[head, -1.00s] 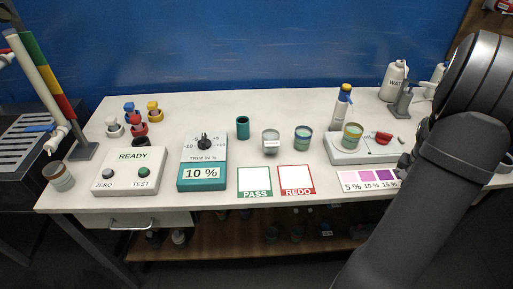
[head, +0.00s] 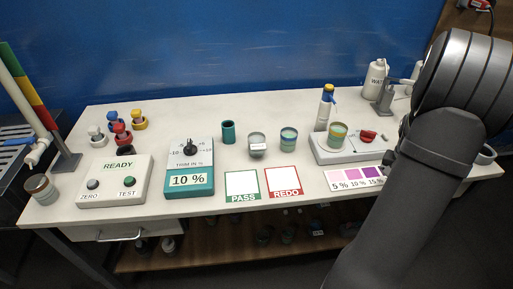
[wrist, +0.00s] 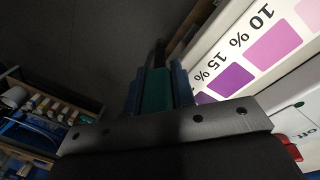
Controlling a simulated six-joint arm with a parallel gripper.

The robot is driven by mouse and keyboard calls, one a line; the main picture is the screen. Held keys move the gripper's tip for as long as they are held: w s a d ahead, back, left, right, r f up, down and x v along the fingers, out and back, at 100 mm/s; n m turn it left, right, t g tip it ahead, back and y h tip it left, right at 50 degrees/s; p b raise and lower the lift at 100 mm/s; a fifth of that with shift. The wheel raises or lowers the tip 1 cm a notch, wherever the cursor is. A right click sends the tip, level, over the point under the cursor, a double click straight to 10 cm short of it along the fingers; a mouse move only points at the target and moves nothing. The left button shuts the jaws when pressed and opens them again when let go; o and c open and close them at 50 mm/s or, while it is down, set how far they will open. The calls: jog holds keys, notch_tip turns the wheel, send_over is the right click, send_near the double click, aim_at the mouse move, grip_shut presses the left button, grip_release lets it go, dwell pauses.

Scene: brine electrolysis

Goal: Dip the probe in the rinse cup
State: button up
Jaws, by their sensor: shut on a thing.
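My gripper (wrist: 156,88) shows in the wrist view, its blue fingers shut on a teal-handled thing (wrist: 154,92) that I take for the probe, with a dark end pointing away. In the head view my arm hides the gripper and the probe, near the right end of the bench. A clear cup with a white label (head: 257,146) stands mid-bench, well left of my arm. Its label is too small to read, so I cannot tell whether it is the rinse cup. A banded cup (head: 288,139) stands beside it, and an empty-looking teal cup (head: 228,132) is to its left.
A stirrer plate (head: 354,150) bears another banded cup (head: 337,134) and a red thing (head: 368,136). A colour card (head: 353,178) lies at the front edge. A blue-and-yellow-capped bottle (head: 326,106) stands behind. PASS (head: 241,185) and REDO (head: 283,182) cards lie clear.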

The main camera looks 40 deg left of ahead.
dwell(0.3)
jog(key=w+d+r+n, duration=0.1)
jog(key=w+r, duration=0.3)
jog(key=r, duration=0.3)
jog(key=a+r+m+y, duration=0.1)
jog(key=a+r, duration=1.1)
jog(key=a, duration=0.5)
jog(key=t+y, duration=0.1)
send_over(257, 148)
jog(key=w+a, duration=0.3)
notch_tip(257, 148, down, 12)
jog(key=shift+w+d+f, duration=0.15)
jog(key=shift+w, duration=0.05)
dwell(2.3)
